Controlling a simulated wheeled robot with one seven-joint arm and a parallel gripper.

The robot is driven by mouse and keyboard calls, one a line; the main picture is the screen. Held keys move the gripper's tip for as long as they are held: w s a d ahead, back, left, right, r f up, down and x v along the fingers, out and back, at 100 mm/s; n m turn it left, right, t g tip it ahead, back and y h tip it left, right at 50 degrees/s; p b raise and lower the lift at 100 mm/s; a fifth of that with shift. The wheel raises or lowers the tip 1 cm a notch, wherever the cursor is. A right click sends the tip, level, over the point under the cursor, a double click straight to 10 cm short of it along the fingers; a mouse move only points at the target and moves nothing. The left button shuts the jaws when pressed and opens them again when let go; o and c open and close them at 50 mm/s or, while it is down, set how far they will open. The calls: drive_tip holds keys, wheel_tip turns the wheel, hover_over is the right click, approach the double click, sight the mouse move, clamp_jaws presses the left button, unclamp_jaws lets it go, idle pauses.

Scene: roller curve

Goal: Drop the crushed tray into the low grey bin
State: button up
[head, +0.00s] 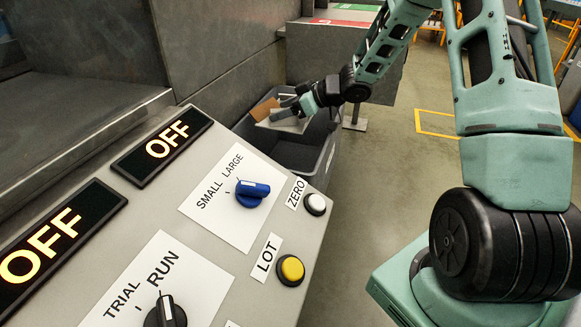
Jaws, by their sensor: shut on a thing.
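The crushed tray (284,125) shows as a small pale piece at my gripper's tip, with a brown part (264,109) beside it. I cannot tell whether the brown part belongs to the tray. My gripper (287,110) is shut on the tray and points left and down, with the arm reaching in from the right. The low grey bin (327,160) stands on the floor beyond the control panel. The tray appears over the bin's far left part; its exact height is unclear. The panel hides the bin's near lower part.
A sloped control panel (222,268) with knobs, buttons and two OFF displays fills the near left. A grey metal wall (215,50) rises behind it. A grey block with a red and green top (345,20) stands beyond the bin.

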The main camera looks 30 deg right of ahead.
drive_tip(key=o, duration=1.1)
drive_tip(key=shift+c, duration=0.2)
drive_tip(key=p+v, duration=0.3)
drive_tip(key=v, duration=1.4)
drive_tip(key=shift+s, duration=0.2)
drive_tip(key=shift+r, duration=0.15)
